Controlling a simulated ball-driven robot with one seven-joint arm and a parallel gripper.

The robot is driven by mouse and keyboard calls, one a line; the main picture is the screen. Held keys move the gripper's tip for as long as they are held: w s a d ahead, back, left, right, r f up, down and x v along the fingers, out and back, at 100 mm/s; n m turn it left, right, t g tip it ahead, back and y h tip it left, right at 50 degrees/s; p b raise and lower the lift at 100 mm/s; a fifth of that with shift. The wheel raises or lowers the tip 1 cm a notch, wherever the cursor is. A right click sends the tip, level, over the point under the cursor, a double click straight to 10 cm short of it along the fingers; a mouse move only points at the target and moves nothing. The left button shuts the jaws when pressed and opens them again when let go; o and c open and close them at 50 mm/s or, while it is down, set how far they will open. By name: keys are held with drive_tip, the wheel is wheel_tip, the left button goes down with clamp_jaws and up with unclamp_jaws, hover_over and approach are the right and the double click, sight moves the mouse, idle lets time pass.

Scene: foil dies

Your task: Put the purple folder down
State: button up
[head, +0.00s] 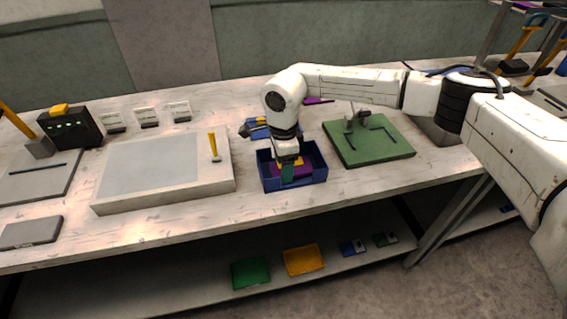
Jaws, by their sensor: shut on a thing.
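My gripper (287,163) points down into a blue open tray (266,183) at the middle of the bench. It is shut on a green piece (288,174), which hangs upright between the fingertips, its lower end inside the tray. A flat purple piece (309,171) and a small yellow piece lie in the tray, partly hidden by my gripper. A slim purple tool (319,101), perhaps the folder, lies on the bench behind my arm, apart from my gripper; its left end is hidden.
A pale raised board (215,185) with a yellow-handled tool stands left of the tray. A green mat (372,153) with dark tools lies to the right. Blue items (258,130) sit just behind the tray. The bench front edge is close below it.

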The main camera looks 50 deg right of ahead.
drive_tip(key=o, duration=0.9)
drive_tip(key=shift+f, duration=0.1)
wheel_tip(320, 180, up, 12)
drive_tip(key=shift+r+b, duration=0.15)
drive_tip(key=shift+b, duration=0.35)
